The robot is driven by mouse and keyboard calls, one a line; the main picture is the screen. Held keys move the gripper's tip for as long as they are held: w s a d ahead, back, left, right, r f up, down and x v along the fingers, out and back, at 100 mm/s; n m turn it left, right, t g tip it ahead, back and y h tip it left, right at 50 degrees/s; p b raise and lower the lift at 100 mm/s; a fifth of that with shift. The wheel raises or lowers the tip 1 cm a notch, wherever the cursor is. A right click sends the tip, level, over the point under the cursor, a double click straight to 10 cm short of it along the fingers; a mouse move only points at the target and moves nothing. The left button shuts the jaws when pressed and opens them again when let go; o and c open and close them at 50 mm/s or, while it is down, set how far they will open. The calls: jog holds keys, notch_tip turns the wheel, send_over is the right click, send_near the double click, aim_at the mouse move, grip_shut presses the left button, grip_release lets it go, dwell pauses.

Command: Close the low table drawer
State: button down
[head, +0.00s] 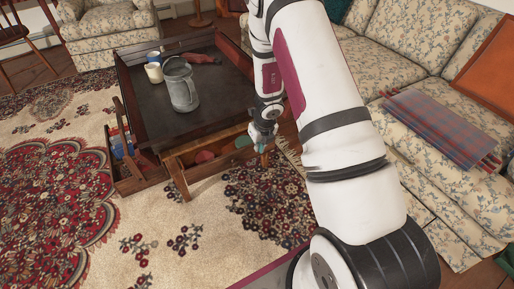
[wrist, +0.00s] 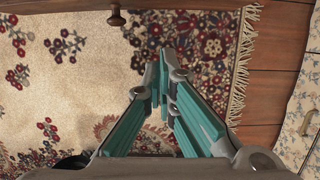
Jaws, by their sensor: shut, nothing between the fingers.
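The low table (head: 215,98) has a dark top and wooden sides. On its near side a drawer (head: 222,163) appears pulled out, with red and green things showing inside. A second wooden drawer or box (head: 130,186) juts out at the table's left side. My gripper (head: 264,143) is shut and empty, near the right end of the near drawer. In the wrist view my gripper (wrist: 164,75) points over the rug. A wooden front edge (wrist: 55,6) with a round knob (wrist: 116,17) lies beyond the fingertips, apart from them. Part of the table is hidden behind my arm.
A grey pitcher (head: 181,88), cups (head: 154,72) and a red cloth (head: 201,58) are on the tabletop. A floral sofa (head: 400,70) stands to the right, an armchair (head: 108,25) at the back. The patterned rug (head: 120,235) in front is clear.

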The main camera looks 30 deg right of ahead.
jog(key=s+a+f+n+g+y, duration=0.1)
jog(key=s+a+f+n+g, duration=0.1)
jog(key=s+a+f+n, duration=0.45)
jog(key=s+a+f+n+g, duration=0.1)
jog(key=s+a+n+g, duration=0.3)
jog(key=n, duration=0.6)
jog(key=s+d+f+n+g+h, duration=0.2)
jog(key=s+n+h, duration=0.2)
jog(key=s+n, duration=0.55)
jog(key=s+d+f+n+g+h, duration=0.1)
jog(key=s+f+n+g+h, duration=0.25)
jog(key=n, duration=1.05)
jog(key=w+d+r+n+t+h, duration=0.4)
jog(key=d+n+t+h, duration=0.4)
jog(key=n, duration=1.1)
jog(key=w+a+f+n+t+y, duration=0.1)
jog(key=w+a+n+t, duration=0.3)
jog(key=w+n+t, duration=0.5)
jog(key=w+a+n+t+y, duration=0.1)
jog(key=w+a+n+t, duration=0.35)
jog(key=n, duration=0.85)
jog(key=w+a+b+x, duration=0.1)
jog(key=b+x, duration=0.2)
jog(key=x, duration=1)
jog(key=shift+w+b, duration=0.3)
jog(key=shift+w, duration=0.05)
